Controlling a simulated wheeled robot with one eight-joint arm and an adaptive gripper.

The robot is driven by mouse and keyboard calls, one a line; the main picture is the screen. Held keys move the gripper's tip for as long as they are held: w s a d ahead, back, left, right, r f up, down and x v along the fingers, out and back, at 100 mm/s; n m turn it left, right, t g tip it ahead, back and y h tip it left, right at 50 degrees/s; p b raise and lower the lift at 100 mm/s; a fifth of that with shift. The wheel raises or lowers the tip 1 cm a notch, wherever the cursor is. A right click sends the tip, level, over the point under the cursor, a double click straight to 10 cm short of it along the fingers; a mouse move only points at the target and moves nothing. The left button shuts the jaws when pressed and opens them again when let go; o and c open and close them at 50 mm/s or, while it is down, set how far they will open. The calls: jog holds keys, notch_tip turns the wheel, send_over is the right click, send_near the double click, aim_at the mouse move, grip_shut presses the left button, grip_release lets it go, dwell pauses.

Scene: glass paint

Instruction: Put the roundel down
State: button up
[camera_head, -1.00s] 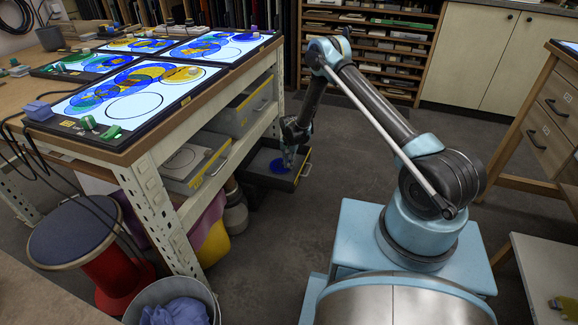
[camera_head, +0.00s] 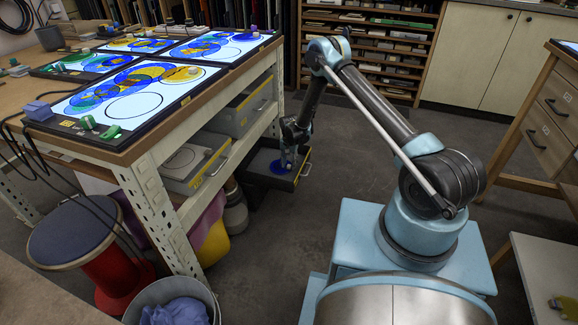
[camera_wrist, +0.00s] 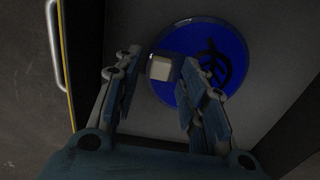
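The roundel (camera_wrist: 203,62) is a blue glass disc with a dark leaf-like drawing and a pale square knob (camera_wrist: 160,68). Gaps show between the knob and both fingers. In the head view my gripper (camera_head: 289,156) reaches down into the drawer (camera_head: 262,188) and hides part of it. I cannot tell how high the fingertips are.
Above are other drawers (camera_head: 193,163) and a bench with lit panels (camera_head: 190,87). The floor (camera_head: 330,220) between the bench and my base is clear.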

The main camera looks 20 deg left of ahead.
notch_tip(320, 180, up, 11)
jog(key=shift+r, duration=0.2)
dwell(0.3)
jog(key=s+d+r, duration=0.1)
jog(key=d+r, duration=1)
jog(key=r, duration=0.4)
jog(key=s+d+r, duration=0.1)
jog(key=d+r, duration=0.9)
jog(key=r, duration=0.5)
jog(key=s+d+r+t, duration=0.1)
jog(key=s+d+r, duration=1)
jog(key=d, duration=0.4)
jog(key=s+d+r, duration=0.2)
jog(key=s+d, duration=0.5)
jog(key=s, duration=0.3)
jog(key=s+d+f, duration=0.3)
jog(key=s, duration=0.5)
jog(key=s+d+f+n+t, duration=0.1)
jog(key=s+d+f, duration=0.2)
jog(key=s, duration=0.6)
jog(key=shift+s+d+f, duration=0.3)
jog(key=shift+d+f, duration=0.1)
jog(key=shift+f, duration=0.15)
